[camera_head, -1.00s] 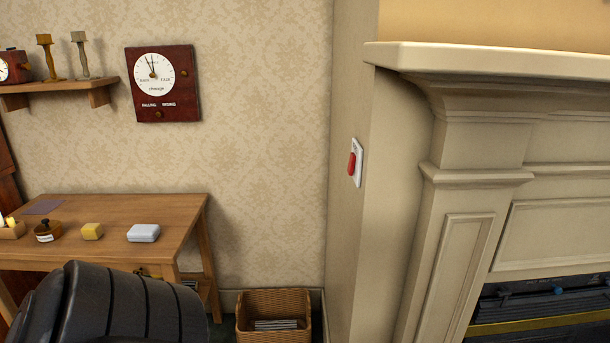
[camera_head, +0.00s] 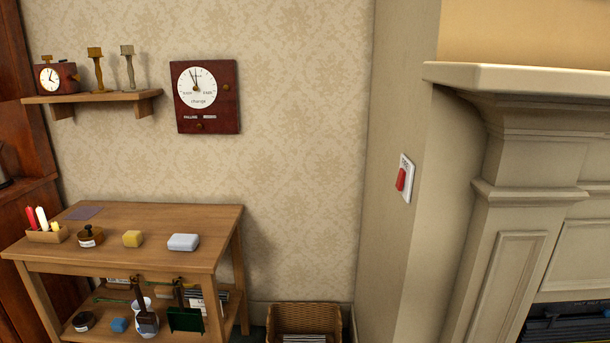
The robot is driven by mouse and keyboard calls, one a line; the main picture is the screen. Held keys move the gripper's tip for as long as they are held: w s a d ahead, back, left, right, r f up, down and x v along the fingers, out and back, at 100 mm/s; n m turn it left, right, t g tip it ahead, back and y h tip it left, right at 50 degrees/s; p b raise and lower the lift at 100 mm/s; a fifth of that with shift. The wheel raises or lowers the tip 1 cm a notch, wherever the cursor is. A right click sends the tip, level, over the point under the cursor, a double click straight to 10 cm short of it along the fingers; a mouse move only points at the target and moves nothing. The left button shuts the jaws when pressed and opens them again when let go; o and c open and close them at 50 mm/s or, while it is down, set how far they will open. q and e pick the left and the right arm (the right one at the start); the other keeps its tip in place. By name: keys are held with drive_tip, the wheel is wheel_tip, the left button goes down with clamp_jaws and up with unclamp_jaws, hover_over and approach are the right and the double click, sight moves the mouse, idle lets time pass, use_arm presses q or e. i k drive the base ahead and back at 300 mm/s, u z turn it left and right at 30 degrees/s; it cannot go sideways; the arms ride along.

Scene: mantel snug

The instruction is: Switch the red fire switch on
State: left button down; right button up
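The red fire switch (camera_head: 401,179) is a red rocker on a white wall plate (camera_head: 408,170). It is mounted on the side face of the chimney breast, left of the fireplace surround, and is seen at a slant. I cannot tell from here whether it is on or off. Neither of my grippers is in view, and nothing covers the switch.
A wicker basket (camera_head: 303,318) sits on the floor near the corner. The fireplace mantel (camera_head: 520,78) juts out at the right.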

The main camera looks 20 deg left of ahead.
sight(402, 177)
drive_tip(key=u, duration=0.25)
drive_tip(key=i, duration=0.5)
drive_tip(key=u, duration=0.25)
drive_tip(key=k, duration=0.65)
drive_tip(key=u, duration=0.65)
drive_tip(key=k, duration=0.7)
drive_tip(key=u, duration=0.55)
drive_tip(key=i, duration=1.65)
drive_tip(key=z, duration=1.2)
drive_tip(key=i, duration=0.35)
drive_tip(key=z, duration=0.4)
